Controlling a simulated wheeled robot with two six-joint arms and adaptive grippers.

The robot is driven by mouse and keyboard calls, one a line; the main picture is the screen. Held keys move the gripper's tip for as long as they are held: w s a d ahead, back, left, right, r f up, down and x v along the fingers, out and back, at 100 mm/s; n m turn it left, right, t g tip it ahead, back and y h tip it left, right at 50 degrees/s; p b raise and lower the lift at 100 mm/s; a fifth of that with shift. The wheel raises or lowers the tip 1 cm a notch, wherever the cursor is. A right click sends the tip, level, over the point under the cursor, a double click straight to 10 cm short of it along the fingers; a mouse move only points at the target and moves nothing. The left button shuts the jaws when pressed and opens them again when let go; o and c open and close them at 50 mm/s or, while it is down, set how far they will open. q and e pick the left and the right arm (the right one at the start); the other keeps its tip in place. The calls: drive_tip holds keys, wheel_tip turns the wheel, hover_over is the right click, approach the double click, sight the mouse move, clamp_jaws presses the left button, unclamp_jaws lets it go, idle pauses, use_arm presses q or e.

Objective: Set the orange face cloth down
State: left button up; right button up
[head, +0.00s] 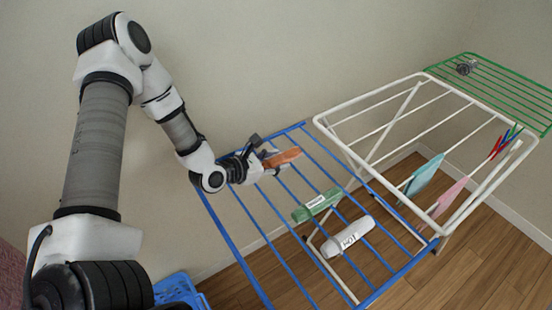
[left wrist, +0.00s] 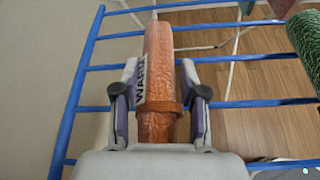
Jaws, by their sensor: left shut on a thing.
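The orange face cloth (head: 284,157) is a rolled bundle over the far left part of the blue rack wing (head: 248,212). In the left wrist view the cloth (left wrist: 158,62) points away from me, with a brownish band around it and a white tag reading "WARD" at its left side. My left gripper (head: 262,158) is shut on it, one finger on each side in the left wrist view (left wrist: 158,105). Blue bars show beneath and beyond the cloth. I cannot tell whether it touches them. My right gripper is not in view.
A green roll (head: 317,205) and a white roll (head: 348,237), both labelled, lie on the blue bars to the right. The white rack (head: 372,113) carries a teal cloth (head: 424,177) and a pink cloth (head: 447,198). A blue crate (head: 178,289) stands low at left. The wall is close behind.

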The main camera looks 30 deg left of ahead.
sight(271, 161)
use_arm(q)
drive_tip(key=shift+s+a, duration=0.1)
drive_tip(key=shift+s, duration=0.05)
drive_tip(key=o, duration=1.2)
drive_tip(key=shift+c, duration=0.2)
drive_tip(key=shift+r, duration=0.2)
drive_tip(key=p+v, duration=0.2)
drive_tip(key=v, duration=0.4)
drive_tip(key=shift+s+r, duration=0.1)
drive_tip(key=shift+r, duration=0.05)
drive_tip(key=p+v, duration=0.4)
drive_tip(key=shift+s+a+r+p, duration=0.15)
drive_tip(key=shift+s+r+p, duration=0.1)
drive_tip(key=shift+s+p, duration=0.15)
drive_tip(key=shift+s+a, duration=0.1)
drive_tip(key=shift+s, duration=0.3)
drive_tip(key=shift+f, duration=0.15)
